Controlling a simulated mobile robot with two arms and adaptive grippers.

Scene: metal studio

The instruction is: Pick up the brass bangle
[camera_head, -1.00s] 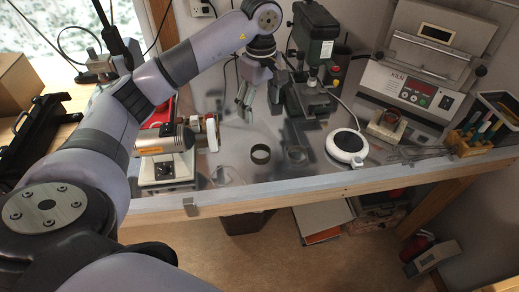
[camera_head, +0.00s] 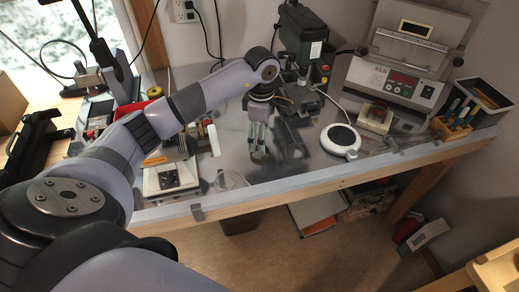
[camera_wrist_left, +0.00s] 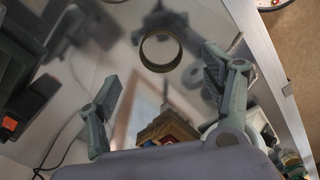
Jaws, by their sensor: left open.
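The brass bangle (camera_wrist_left: 164,68) is a dull, dark brass ring lying on the shiny metal bench top. In the left wrist view it sits at the upper middle, between the lines of my two fingers and a little beyond them. My left gripper (camera_wrist_left: 161,80) is open and empty, with a finger to either side. In the head view my left gripper (camera_head: 258,150) points down at the middle of the bench, and its fingers hide the bangle there. I cannot tell the exact height above the bangle. My right gripper is in neither view.
A drill press (camera_head: 301,45) stands just behind my gripper. A round white pad (camera_head: 341,140) lies to the right, before the kiln (camera_head: 396,82). A small white scale-like device (camera_head: 172,178) stands to the left. The bench's front edge (camera_head: 300,185) runs close by.

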